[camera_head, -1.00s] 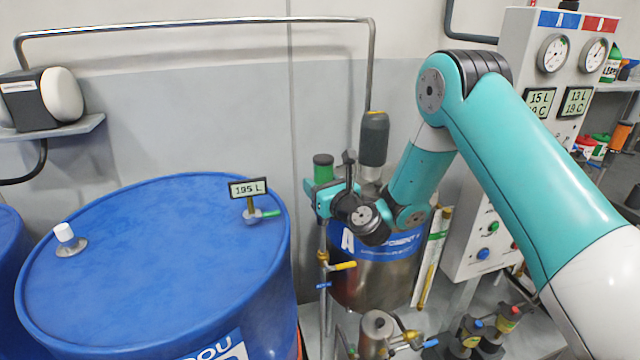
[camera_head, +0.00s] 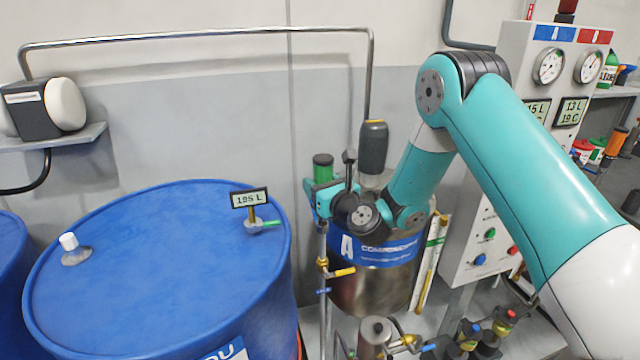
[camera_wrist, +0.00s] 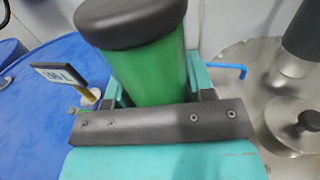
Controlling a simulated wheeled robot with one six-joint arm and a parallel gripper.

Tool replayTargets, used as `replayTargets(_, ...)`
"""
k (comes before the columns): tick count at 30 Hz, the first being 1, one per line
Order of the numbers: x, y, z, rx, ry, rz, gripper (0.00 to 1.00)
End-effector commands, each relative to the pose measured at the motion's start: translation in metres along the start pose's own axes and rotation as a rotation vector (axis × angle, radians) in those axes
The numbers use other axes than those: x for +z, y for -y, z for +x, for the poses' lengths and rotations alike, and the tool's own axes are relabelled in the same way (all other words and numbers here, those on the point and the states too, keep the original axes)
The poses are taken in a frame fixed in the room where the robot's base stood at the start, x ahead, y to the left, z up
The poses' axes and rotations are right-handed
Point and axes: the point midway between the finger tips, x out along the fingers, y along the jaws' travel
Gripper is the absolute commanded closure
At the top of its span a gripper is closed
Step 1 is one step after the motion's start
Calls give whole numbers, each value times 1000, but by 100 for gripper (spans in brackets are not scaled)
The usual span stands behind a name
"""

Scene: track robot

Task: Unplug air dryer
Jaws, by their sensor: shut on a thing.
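The air dryer is probably the green cylinder with a dark cap (camera_head: 323,168), upright beside tank A's top; it also fills the upper middle of the wrist view (camera_wrist: 150,65). My gripper (camera_head: 318,190) is shut on it, and in the wrist view its fingers (camera_wrist: 155,100) stand on both sides of the green body. The dryer's lower end is hidden behind my gripper, so I cannot tell whether it is still seated.
A blue drum (camera_head: 150,270) with a level display (camera_head: 249,198) stands to the left. Steel tank A (camera_head: 375,285) is below my wrist, with a dark grey cylinder (camera_head: 373,147) above it. A gauge panel (camera_head: 520,90) is at right. A pipe (camera_head: 200,40) runs along the wall.

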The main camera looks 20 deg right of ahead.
Motion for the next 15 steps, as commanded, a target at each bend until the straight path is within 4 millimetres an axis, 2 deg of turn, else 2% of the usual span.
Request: replayTargets(15,22,0,0,0,1,1,78)
